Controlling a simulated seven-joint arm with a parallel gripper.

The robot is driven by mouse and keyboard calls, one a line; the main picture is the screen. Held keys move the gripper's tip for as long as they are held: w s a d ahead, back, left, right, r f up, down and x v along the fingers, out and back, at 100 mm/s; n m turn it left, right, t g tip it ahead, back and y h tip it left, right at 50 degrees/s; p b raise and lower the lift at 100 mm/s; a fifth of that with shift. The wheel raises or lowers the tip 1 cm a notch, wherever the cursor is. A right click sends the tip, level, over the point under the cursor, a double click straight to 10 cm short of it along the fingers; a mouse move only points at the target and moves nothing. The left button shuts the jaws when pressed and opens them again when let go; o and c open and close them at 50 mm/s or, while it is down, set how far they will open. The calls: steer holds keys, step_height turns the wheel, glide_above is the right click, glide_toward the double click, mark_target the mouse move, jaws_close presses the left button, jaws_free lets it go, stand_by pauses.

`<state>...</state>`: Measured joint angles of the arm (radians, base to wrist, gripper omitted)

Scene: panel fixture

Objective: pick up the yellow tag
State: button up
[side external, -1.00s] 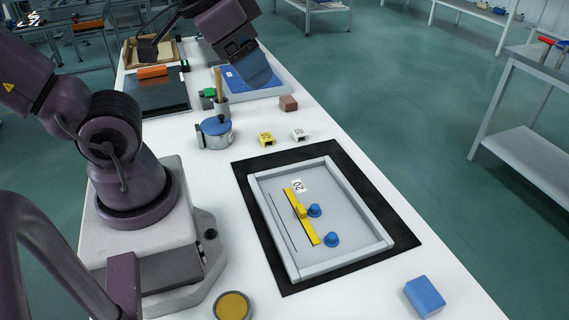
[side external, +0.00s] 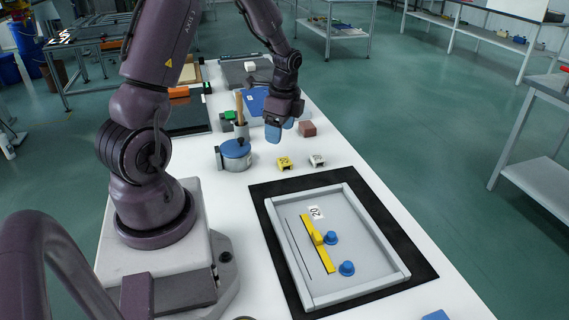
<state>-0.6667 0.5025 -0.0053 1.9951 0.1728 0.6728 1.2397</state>
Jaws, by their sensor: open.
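The yellow tag (side external: 285,163) is a small block with dark marks on top. It sits on the white table between the blue-lidded pot and a similar white tag (side external: 317,160). My gripper (side external: 279,131) has blue fingertips and hangs pointing down above the table, behind the yellow tag and apart from it. It is open, and I see nothing held in it. The gap between its fingers is hard to make out from this angle.
The blue-lidded pot (side external: 235,155) stands left of the tags. A brown block (side external: 307,129) lies right of my gripper. A grey framed panel (side external: 354,285) with a yellow bar (side external: 318,240) and blue knobs is in front. A blue tray (side external: 257,100) lies behind.

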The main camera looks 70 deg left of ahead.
step_height(320, 180, down, 2)
steer(key=a+m, duration=0.2)
steer(key=m, duration=0.1)
steer(key=m+t, duration=0.1)
steer(key=m, duration=0.5)
glide_above(285, 161)
steer(key=d, duration=0.2)
steer(key=shift+y, duration=0.4)
steer(key=f, duration=0.6)
steer(key=shift+s+a+f, duration=0.1)
steer(key=shift+s+a, duration=0.05)
steer(key=shift+s, duration=0.1)
steer(key=f, duration=0.2)
steer(key=a+f, duration=0.1)
steer(key=f, duration=0.3)
steer(key=shift+w+a+f, duration=0.1)
steer(key=shift+w+a, duration=0.1)
steer(key=shift+a, duration=0.15)
steer(key=c, duration=1)
